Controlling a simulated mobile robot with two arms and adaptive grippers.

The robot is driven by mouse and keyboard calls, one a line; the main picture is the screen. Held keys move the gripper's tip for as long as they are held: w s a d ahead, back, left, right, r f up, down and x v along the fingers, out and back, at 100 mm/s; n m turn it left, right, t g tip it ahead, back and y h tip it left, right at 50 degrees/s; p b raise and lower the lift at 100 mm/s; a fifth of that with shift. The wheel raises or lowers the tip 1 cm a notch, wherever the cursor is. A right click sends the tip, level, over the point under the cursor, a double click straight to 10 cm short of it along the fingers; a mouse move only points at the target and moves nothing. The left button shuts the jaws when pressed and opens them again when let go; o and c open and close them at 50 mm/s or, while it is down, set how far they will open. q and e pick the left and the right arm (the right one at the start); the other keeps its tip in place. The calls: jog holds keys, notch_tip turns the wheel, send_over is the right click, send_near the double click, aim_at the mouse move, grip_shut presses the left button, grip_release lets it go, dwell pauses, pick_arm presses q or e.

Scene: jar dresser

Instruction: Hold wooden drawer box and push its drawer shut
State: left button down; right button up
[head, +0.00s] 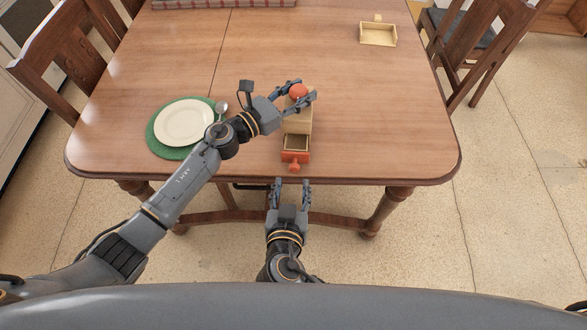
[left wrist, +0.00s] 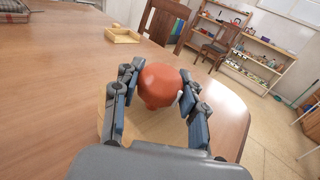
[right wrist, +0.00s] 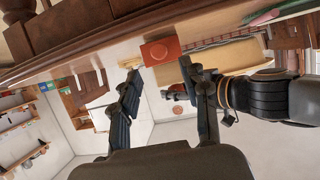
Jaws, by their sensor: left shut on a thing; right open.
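The wooden drawer box (head: 298,124) stands near the table's front edge, with a round red top (head: 298,91). Its drawer (head: 296,142) is pulled out toward me, empty inside, with a red front (head: 295,156) and red knob (head: 294,167). My left gripper (head: 304,90) is shut around the red top, which also shows between its fingers in the left wrist view (left wrist: 162,86). My right gripper (head: 291,183) is open and empty, just in front of the knob, beyond the table edge. The drawer front shows ahead of its fingers in the right wrist view (right wrist: 160,51).
A white plate (head: 184,121) with a spoon (head: 221,107) lies on a green round mat (head: 155,145) to the left. An open wooden tray (head: 378,34) is at the far right. Chairs stand around the table. The table right of the box is clear.

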aim_at(294, 169)
jog(key=x, duration=0.7)
jog(key=shift+s, duration=0.1)
grip_shut()
